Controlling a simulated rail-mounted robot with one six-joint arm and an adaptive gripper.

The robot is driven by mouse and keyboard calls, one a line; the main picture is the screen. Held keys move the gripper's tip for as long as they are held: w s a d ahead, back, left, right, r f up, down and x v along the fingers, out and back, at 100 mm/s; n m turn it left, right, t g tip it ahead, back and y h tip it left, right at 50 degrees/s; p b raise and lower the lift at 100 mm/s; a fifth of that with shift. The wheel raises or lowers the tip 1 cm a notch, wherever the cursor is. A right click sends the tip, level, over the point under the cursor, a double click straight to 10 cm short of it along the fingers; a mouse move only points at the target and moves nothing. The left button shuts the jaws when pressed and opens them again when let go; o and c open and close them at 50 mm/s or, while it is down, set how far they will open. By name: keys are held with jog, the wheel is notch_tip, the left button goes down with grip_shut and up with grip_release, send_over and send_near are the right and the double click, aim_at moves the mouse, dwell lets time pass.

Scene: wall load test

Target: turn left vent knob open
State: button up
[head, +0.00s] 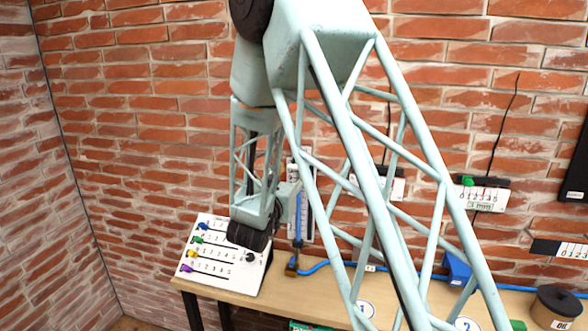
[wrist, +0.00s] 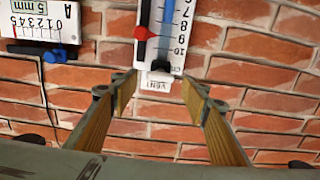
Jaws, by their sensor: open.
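In the wrist view, a white scale panel (wrist: 172,12) with a blue column and a red marker (wrist: 143,33) hangs on the brick wall. A small dark knob-like part (wrist: 162,70) sits low on it, beside a tag (wrist: 156,86) that seems to read VENT. My gripper (wrist: 160,92) is open and empty. Its two wooden-looking fingers stand apart, one to each side of the panel's lower end. I cannot tell whether they touch anything. In the head view the scale panel (head: 307,205) is partly covered by my arm, and my fingertips are hidden.
A white slider board (head: 222,282) with coloured knobs stands on the wooden table (head: 330,291). A gauge panel with a blue pointer (wrist: 52,56) is at left in the wrist view.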

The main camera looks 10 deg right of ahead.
aim_at(296, 166)
jog(key=shift+x, duration=1.5)
jog(key=shift+c, duration=0.5)
jog(key=c, duration=0.7)
